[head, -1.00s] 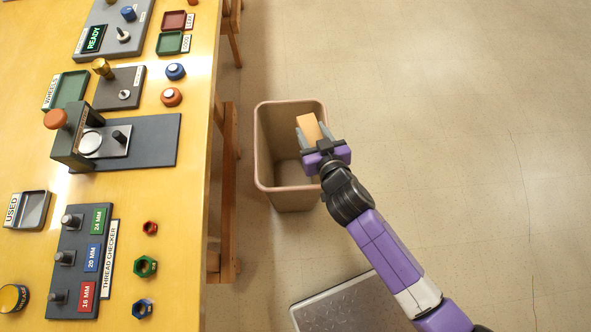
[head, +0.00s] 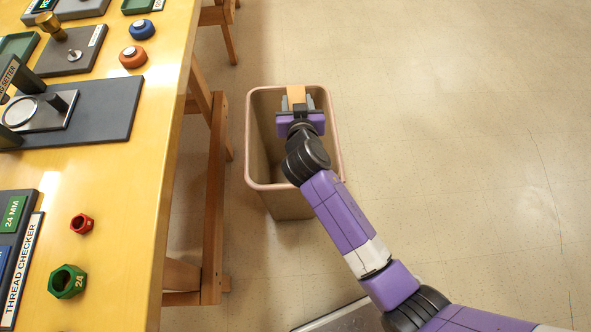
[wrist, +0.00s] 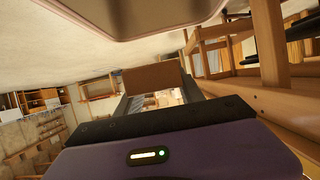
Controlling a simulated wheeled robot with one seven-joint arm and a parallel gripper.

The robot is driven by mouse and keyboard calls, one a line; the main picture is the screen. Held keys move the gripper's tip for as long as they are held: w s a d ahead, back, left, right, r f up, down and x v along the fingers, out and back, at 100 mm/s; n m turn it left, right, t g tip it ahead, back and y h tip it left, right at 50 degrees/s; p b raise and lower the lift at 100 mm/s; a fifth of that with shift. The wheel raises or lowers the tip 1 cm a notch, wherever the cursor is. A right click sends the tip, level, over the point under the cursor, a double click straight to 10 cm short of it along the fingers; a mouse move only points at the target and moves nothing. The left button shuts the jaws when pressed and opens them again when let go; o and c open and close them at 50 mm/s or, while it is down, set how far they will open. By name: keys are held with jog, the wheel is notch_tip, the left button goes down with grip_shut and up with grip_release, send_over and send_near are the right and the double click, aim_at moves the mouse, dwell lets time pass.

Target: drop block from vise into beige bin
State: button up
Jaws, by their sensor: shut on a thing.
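The beige bin (head: 262,187) stands on the floor beside the workbench, open at the top. My gripper (head: 296,104) is over the bin's opening, toward its far side in the head view. It is shut on a light wooden block (head: 296,94), which sticks out past the fingertips. In the wrist view the block (wrist: 155,77) shows brown between the fingers, and part of the bin's rim (wrist: 130,28) fills the top. How high the block is above the rim is hard to tell. No vise is clearly in view.
The yellow workbench (head: 120,215) runs along the left, with a wooden leg frame (head: 214,200) close to the bin. A green nut (head: 67,281) and a red nut (head: 82,223) lie near its edge. The floor (head: 450,150) to the right is clear.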

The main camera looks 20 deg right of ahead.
notch_tip(320, 180, down, 6)
jog(key=b, duration=0.4)
jog(key=shift+r, duration=0.1)
jog(key=o, duration=1.4)
jog(key=shift+p+v, duration=0.65)
jog(key=shift+v, duration=3.3)
jog(key=shift+w+r, duration=0.1)
